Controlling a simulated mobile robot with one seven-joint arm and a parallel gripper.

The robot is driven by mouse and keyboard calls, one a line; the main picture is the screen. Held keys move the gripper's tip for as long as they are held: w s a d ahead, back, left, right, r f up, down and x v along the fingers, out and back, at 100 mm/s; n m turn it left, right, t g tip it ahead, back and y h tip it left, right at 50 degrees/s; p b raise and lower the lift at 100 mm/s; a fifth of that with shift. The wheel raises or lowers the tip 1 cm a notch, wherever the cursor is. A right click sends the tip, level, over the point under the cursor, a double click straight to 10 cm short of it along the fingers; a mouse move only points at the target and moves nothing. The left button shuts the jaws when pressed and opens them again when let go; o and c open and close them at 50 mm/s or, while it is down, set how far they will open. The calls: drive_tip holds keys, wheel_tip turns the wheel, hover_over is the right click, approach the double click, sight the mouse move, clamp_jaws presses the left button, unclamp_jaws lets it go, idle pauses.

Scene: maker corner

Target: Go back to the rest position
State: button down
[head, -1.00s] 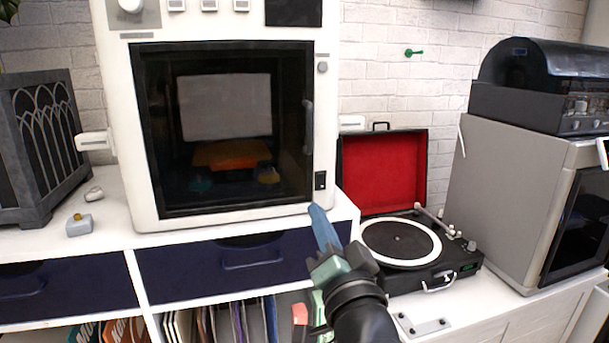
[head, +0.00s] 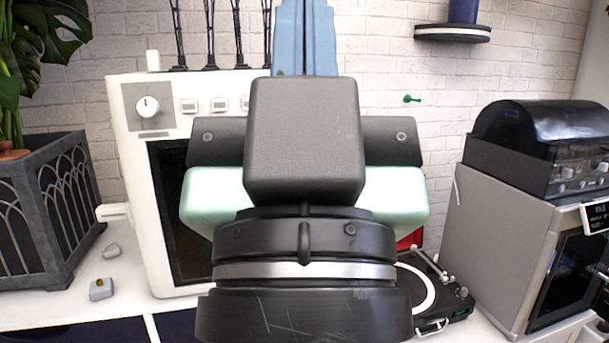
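My gripper (head: 304,35) is raised close in front of the head camera and fills the middle of the picture. I see it from behind, with a black wrist, a pale green hand body and blue fingers pointing up. The fingers sit together at the centre and look shut. Their tips run out of the top of the picture, and no held thing shows.
A white machine with a dark window (head: 140,130) stands behind my gripper, largely hidden. A record player (head: 440,290) is partly covered. A grey cabinet (head: 500,230) carries a dark-lidded machine (head: 540,150) at right. A planter (head: 45,220) stands at left. A wall shelf (head: 452,33) is above.

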wheel_tip(320, 180, up, 23)
drive_tip(key=p, duration=2.1)
drive_tip(key=shift+r, duration=0.15)
